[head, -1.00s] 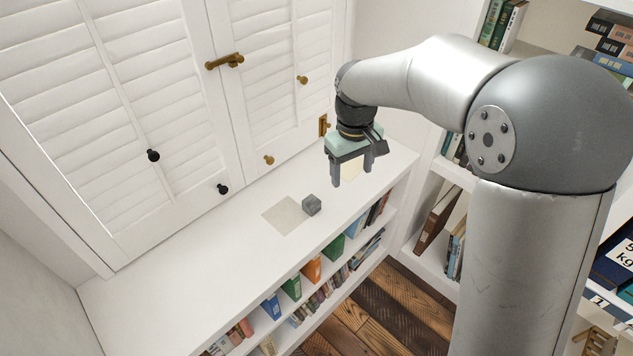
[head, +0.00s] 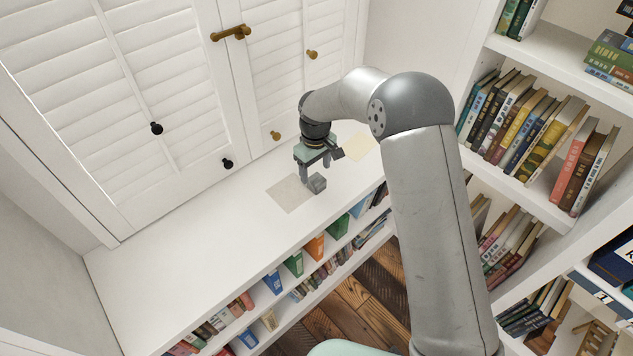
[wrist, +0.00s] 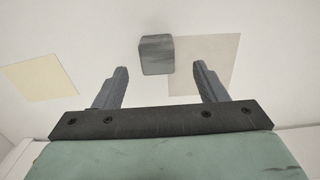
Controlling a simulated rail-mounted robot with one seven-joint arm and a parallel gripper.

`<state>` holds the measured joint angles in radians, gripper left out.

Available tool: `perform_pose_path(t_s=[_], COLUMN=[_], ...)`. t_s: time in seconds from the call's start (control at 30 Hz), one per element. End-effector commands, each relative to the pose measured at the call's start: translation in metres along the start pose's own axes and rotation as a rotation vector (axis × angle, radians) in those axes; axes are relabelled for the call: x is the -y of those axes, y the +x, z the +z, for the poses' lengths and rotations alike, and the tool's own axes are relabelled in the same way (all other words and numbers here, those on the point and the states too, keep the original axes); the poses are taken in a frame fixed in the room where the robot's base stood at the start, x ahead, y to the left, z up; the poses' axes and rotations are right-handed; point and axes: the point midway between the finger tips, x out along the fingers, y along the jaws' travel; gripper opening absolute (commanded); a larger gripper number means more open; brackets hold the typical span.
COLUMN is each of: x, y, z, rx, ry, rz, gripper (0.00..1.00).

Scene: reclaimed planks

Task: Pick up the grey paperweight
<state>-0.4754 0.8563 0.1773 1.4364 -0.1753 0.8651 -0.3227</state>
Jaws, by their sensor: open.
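The grey paperweight (head: 317,184), a small cube, sits on the white shelf top (head: 200,235) at the right edge of a pale beige square. In the wrist view the paperweight (wrist: 156,55) lies ahead of the fingertips, between their lines and apart from both. My gripper (head: 317,174) is open and empty, just above and behind the paperweight in the head view. The gripper's two fingers (wrist: 160,72) also show in the wrist view. In the head view a finger stands close by the paperweight, and I cannot tell the exact gap there.
The beige square (head: 286,194) lies flat beside the paperweight. A cream square (head: 358,147) lies further right. White shuttered doors (head: 120,110) with knobs stand behind the shelf top. Bookshelves (head: 530,130) stand at right. The left of the shelf top is clear.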

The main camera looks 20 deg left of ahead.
Motion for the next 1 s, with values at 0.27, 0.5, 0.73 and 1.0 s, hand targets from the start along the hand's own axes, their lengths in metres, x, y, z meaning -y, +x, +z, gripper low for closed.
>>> perform_pose_path(t_s=[0.27,0.5,0.73,1.0], x=[-0.001,-0.003,-0.003,-0.003], y=[0.021,0.055,0.061,0.061], z=[0.001,0.001,0.0,0.001], rx=[0.003,0.001,-0.002,-0.001], ry=[0.001,0.0,0.001,0.001], rz=[0.0,0.0,0.002,0.001], gripper=[0.65,0.65,0.65,0.11])
